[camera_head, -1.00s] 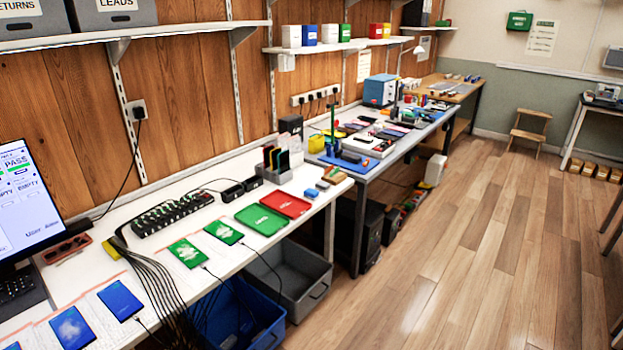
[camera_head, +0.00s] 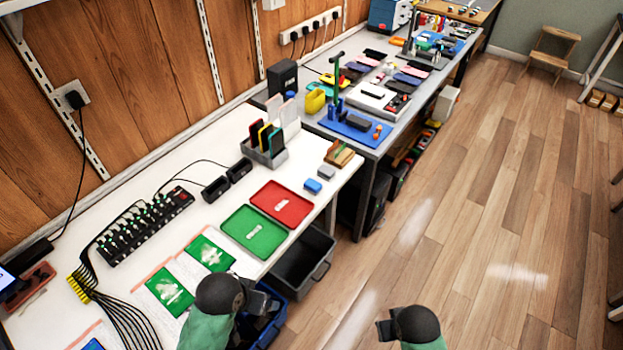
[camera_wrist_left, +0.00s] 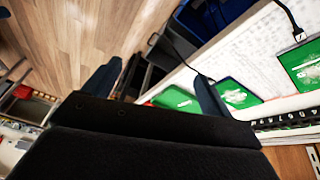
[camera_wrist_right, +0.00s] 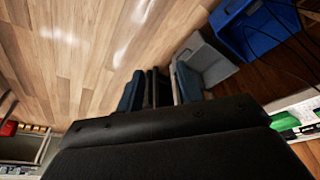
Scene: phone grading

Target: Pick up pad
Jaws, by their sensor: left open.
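Two small pad-like blocks lie on the white bench near its right end, one blue (camera_head: 312,186) and one grey (camera_head: 326,172); I cannot tell which is the pad. My left gripper (camera_head: 264,302) is over the bench's front edge, below and left of the blocks. It also shows in the left wrist view (camera_wrist_left: 158,90), open and empty. My right gripper (camera_head: 386,328) is in front of the bench, over the floor. In the right wrist view (camera_wrist_right: 157,88) its fingers stand apart, with dark background between them. Neither gripper touches a block.
A green tray (camera_head: 252,232) and a red tray (camera_head: 284,203) lie left of the blocks. A grey rack (camera_head: 266,156) stands behind; a wooden holder (camera_head: 340,155) is to the right. Green-screened phones (camera_head: 170,290) lie at left. A grey bin (camera_head: 318,262) is under the bench.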

